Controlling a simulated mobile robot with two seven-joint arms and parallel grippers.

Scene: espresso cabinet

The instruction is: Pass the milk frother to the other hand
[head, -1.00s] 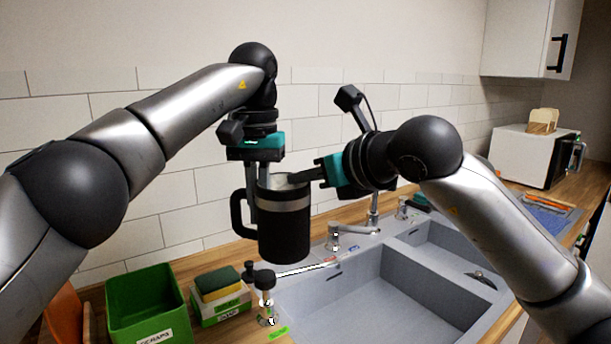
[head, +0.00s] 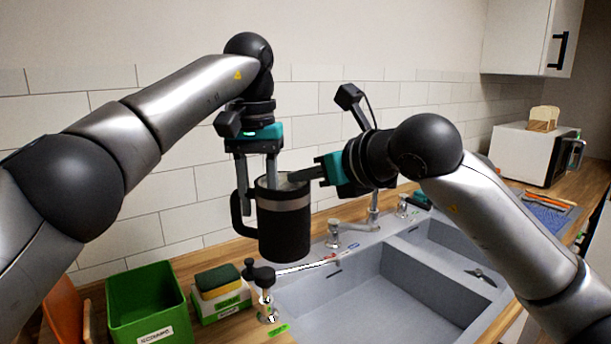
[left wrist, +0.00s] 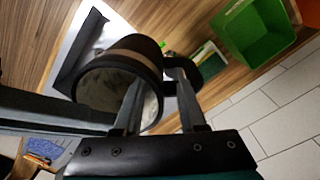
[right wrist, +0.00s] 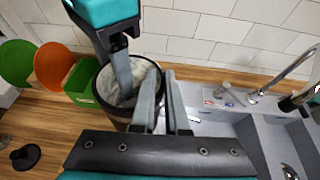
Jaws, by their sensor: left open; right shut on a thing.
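The milk frother (head: 284,230) is a black jug with a steel band and a side handle (head: 236,215). It hangs upright above the counter at the sink's left edge. My right gripper (head: 296,177) is shut on its rim from the right; the right wrist view shows the jug (right wrist: 112,110) with the fingers (right wrist: 162,75) across its wall. My left gripper (head: 257,180) is open above the handle side, pointing down. Its fingers are spread, one over the jug's mouth and one toward the handle; the left wrist view shows them (left wrist: 158,78) straddling the jug's wall.
A green bin (head: 148,300) and a box with a sponge (head: 218,283) stand at the lower left. A black-topped dispenser (head: 262,276) is just below the jug. The sink (head: 360,300) and its faucet (head: 350,228) lie to the right. The tiled wall is behind.

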